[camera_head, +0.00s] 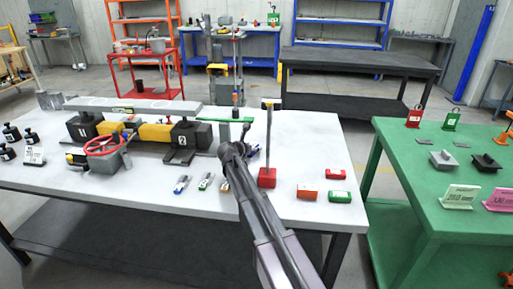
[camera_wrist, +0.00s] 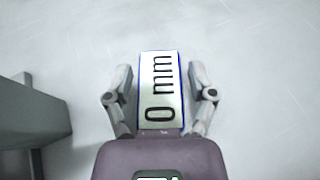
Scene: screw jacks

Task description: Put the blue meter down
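The blue meter (camera_wrist: 160,92) shows in the wrist view as a white face with a thin blue edge, reading "0 mm" sideways. It lies between the two fingers of my gripper (camera_wrist: 160,70), and its lower end meets the gripper's palm in the picture. A narrow pale strip seems to show between each finger and the meter, so I cannot tell if the fingers touch it. In the head view my gripper (camera_head: 238,140) is over the white table (camera_head: 150,200), partly hidden by my arm. The meter's height above the table is unclear.
Small meters (camera_head: 204,182) lie left of my arm. A red-based stand (camera_head: 267,178) with a tall post is close on the right. The jacks with a red handwheel (camera_head: 103,146) fill the table's left. Bare table lies at the front left. A green table (camera_head: 400,190) stands right.

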